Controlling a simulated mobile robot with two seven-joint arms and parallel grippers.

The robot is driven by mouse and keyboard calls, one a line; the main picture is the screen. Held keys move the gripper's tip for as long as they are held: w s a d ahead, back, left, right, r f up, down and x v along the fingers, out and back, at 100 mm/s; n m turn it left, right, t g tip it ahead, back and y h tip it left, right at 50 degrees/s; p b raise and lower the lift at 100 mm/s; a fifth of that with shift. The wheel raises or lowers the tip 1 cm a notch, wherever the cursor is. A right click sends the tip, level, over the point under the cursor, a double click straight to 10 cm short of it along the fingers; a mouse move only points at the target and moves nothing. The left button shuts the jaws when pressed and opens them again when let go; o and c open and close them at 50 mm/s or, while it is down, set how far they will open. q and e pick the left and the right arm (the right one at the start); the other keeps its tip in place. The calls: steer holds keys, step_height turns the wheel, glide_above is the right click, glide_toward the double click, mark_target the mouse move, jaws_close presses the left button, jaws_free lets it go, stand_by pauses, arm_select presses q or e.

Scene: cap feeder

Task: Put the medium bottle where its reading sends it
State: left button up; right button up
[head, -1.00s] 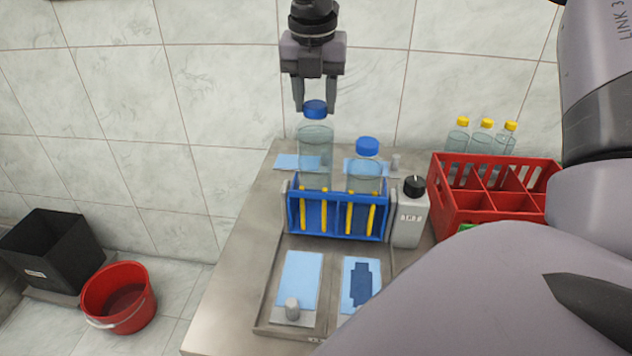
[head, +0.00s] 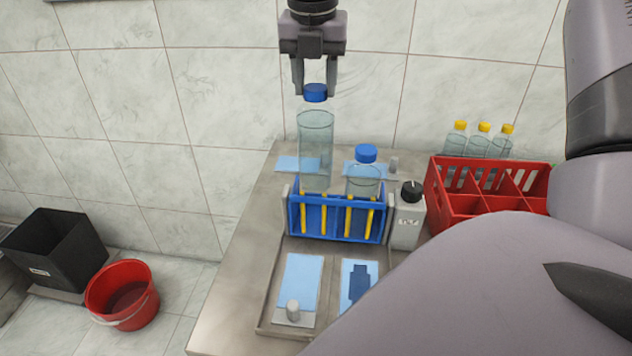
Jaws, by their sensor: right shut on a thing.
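My right gripper (head: 315,92) is shut on the blue cap of a tall clear bottle (head: 315,150). The bottle hangs upright over the left bay of the blue rack (head: 332,235) with yellow bars, its lower end about level with the rack's top edge. A shorter clear bottle with a blue cap (head: 362,181) stands in the right bay. My left gripper is not in view.
A red divided crate (head: 462,204) stands at the right, with several yellow-capped bottles (head: 458,143) behind its front cells. A metal tray (head: 268,318) with light blue pads lies in front of the rack. A black bin (head: 45,262) and red bucket (head: 122,290) stand at left.

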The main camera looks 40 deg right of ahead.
steer(key=shift+r+p, duration=0.6)
steer(key=shift+r, duration=0.6)
